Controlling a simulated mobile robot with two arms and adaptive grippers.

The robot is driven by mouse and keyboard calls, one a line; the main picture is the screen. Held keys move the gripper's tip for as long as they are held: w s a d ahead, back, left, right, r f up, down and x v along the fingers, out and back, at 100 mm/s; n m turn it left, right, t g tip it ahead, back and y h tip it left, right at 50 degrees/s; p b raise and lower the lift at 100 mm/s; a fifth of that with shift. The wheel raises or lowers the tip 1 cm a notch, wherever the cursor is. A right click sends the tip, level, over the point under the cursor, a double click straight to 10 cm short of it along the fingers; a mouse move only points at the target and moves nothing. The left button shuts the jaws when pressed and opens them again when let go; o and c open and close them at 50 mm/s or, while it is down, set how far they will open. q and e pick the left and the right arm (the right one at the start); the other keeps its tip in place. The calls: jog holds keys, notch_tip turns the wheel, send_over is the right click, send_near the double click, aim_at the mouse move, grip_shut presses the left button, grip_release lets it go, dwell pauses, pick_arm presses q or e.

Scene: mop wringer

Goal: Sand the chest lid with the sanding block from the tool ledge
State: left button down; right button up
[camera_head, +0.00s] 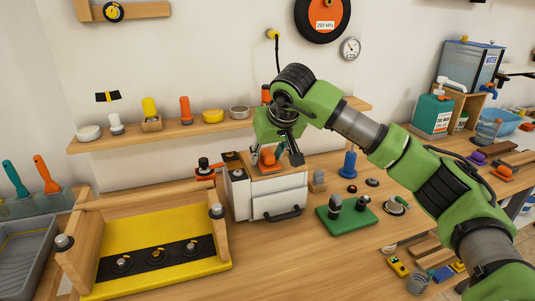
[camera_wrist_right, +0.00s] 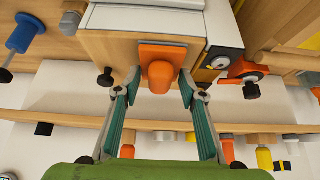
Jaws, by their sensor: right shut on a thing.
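The chest (camera_head: 278,204) is a small white box with a dark drawer handle, standing on the workbench; its white front also shows in the right wrist view (camera_wrist_right: 135,20). Its wooden lid (camera_head: 290,182) is on top and also shows in the right wrist view (camera_wrist_right: 108,52). The orange sanding block (camera_head: 267,158), with a rounded knob on a flat base, is at the lid; in the right wrist view (camera_wrist_right: 160,75) it sits between my fingertips. My right gripper (camera_head: 276,156) is shut on its knob. Whether the base touches the lid is unclear. My left gripper is out of view.
The wooden tool ledge (camera_head: 170,135) on the wall behind holds several small items. A yellow board in a wooden frame (camera_head: 150,235) stands left of the chest. A green mat (camera_head: 345,222) with tools lies to the right. Bare bench lies in front of the chest.

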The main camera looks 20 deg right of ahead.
jog(key=shift+f, duration=0.45)
